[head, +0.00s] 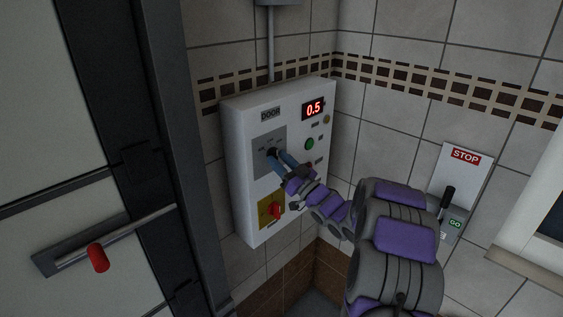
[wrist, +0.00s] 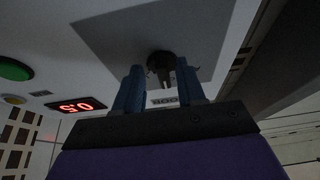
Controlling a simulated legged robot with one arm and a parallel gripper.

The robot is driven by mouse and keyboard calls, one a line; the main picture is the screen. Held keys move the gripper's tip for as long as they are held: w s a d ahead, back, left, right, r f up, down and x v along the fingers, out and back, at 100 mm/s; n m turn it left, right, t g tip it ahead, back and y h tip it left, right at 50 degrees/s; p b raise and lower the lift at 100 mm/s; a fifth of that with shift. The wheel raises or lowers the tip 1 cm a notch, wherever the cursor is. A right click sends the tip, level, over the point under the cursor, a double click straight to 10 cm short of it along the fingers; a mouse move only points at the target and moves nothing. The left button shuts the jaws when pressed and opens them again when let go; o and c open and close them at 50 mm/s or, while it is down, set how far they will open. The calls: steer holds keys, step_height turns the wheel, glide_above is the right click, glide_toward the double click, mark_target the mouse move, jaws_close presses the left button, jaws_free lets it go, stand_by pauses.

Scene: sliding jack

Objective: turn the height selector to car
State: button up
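A white control box (head: 234,150) hangs on the tiled wall, with a label that seems to read DOOR and a red display (head: 314,109) showing 0.5. A dark selector knob (head: 271,152) sits on its grey plate (head: 264,138); small markings around it are too small to read. My gripper (head: 277,158) reaches the knob from the lower right and partly hides it. In the wrist view, my blue fingers (wrist: 160,80) stand apart, with the black knob (wrist: 160,60) between and just beyond their tips. Firm contact does not show.
A red rotary switch (head: 275,210) on a yellow plate is below my gripper. A green button (head: 309,144) is to the right. A STOP/GO lever panel (head: 460,175) is on the right wall.

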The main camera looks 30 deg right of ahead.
steer(key=shift+a, duration=0.1)
steer(key=shift+s, duration=0.2)
steer(key=v, duration=1.7)
steer(key=shift+f, duration=0.25)
steer(key=shift+w, duration=0.15)
